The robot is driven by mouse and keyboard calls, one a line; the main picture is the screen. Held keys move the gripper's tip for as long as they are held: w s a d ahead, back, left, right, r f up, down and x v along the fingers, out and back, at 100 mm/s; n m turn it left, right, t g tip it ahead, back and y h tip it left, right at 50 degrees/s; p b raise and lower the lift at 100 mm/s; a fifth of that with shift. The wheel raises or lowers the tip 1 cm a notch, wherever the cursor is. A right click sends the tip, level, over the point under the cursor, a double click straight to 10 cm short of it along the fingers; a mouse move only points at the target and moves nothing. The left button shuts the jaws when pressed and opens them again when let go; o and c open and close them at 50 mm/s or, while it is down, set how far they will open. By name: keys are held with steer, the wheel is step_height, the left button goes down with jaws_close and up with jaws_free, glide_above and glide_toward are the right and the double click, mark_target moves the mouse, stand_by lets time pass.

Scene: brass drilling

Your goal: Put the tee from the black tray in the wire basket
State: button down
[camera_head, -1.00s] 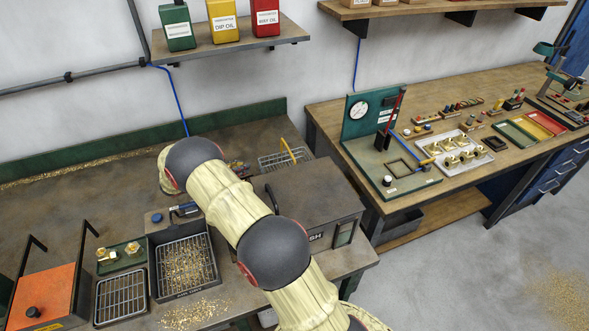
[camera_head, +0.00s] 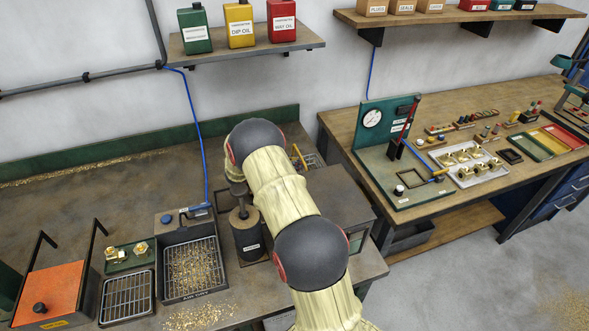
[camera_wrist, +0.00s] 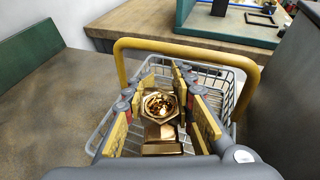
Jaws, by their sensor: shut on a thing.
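My gripper (camera_wrist: 163,122) is shut on a shiny brass tee (camera_wrist: 160,104), which sits between its yellow finger pads in the wrist view. The wire basket (camera_wrist: 218,76), with a thick yellow handle (camera_wrist: 190,45), lies beneath and around the fingers and tee in that view. I cannot tell whether the tee touches the basket floor. In the head view my arm hides the gripper, the tee and most of the basket; a bit of its yellow handle (camera_head: 299,156) shows. A small black tray (camera_head: 510,156) on the right bench looks empty.
A grey box-like machine (camera_head: 345,205) stands right of my arm, and a dark canister (camera_head: 247,238) left of it. A mesh tray of brass chips (camera_head: 192,270) and a green tray with brass fittings (camera_head: 130,256) sit further left.

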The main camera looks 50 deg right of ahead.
steer(key=shift+f+b, duration=0.3)
steer(key=shift+f, duration=1.35)
steer(key=shift+f+b, duration=0.35)
steer(key=shift+f, duration=0.15)
steer(key=shift+f, duration=0.15)
steer(key=c, duration=1.6)
jaws_free()
steer(key=shift+o, duration=0.6)
steer(key=shift+r, duration=0.35)
steer(key=p+v, duration=0.3)
steer(key=v, duration=0.9)
steer(key=shift+r+p, duration=0.15)
steer(key=shift+p, duration=0.25)
